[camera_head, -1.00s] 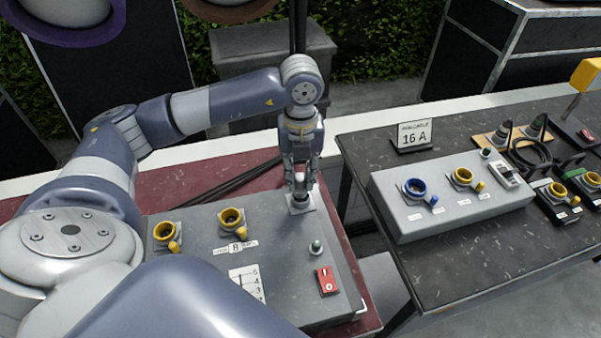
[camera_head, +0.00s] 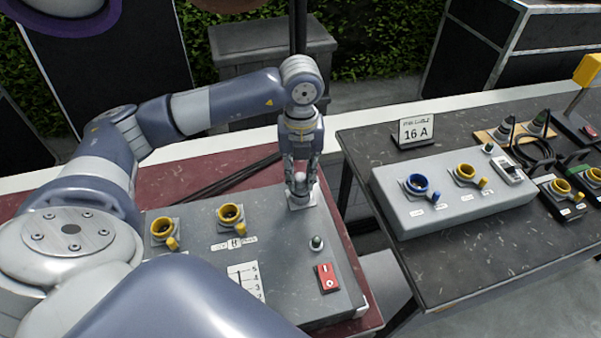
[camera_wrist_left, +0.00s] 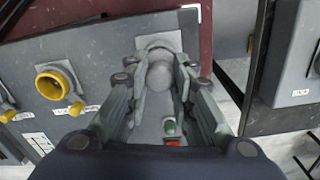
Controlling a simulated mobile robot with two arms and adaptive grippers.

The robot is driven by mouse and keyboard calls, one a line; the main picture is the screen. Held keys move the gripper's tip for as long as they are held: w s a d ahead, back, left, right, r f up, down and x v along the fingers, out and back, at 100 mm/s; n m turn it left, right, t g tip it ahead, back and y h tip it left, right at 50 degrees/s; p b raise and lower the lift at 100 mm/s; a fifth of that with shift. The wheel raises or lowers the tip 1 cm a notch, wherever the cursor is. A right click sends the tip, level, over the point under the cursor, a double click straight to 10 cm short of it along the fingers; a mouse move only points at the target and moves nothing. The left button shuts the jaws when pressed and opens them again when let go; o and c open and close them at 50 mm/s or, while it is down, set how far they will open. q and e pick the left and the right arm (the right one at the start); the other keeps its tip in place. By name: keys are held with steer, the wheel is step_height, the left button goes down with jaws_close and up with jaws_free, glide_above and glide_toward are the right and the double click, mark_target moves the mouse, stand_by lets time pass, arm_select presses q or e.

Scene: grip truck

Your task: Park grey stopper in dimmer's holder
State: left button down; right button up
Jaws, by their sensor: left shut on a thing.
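The dimmer (camera_head: 280,265) is a grey box on the dark red table at the left. My left gripper (camera_head: 300,180) points down over the far right part of its top. It is shut on the grey stopper (camera_wrist_left: 158,75), a rounded grey piece between the fingers in the left wrist view. The stopper is at a small pale square plate (camera_head: 302,200) on the dimmer, which I take for the holder; it also shows in the left wrist view (camera_wrist_left: 160,42). The fingers hide whether the stopper is fully seated. My right gripper is not in view.
The dimmer also carries two yellow sockets (camera_head: 231,215), a green-tipped lamp (camera_head: 316,243) and a red switch (camera_head: 327,277). On the black table at the right stand a grey socket box (camera_head: 450,207) and a 16 A sign (camera_head: 416,132). A gap separates the tables.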

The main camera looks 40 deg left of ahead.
mark_target(300, 177)
arm_select(q)
steer(key=shift+f+b, duration=0.35)
steer(key=shift+f, duration=0.1)
steer(key=c, duration=1.3)
jaws_free()
steer(key=shift+r, duration=0.1)
steer(key=o, duration=0.3)
steer(key=shift+r, duration=0.1)
steer(key=shift+r+p, duration=1.65)
steer(key=shift+r, duration=0.75)
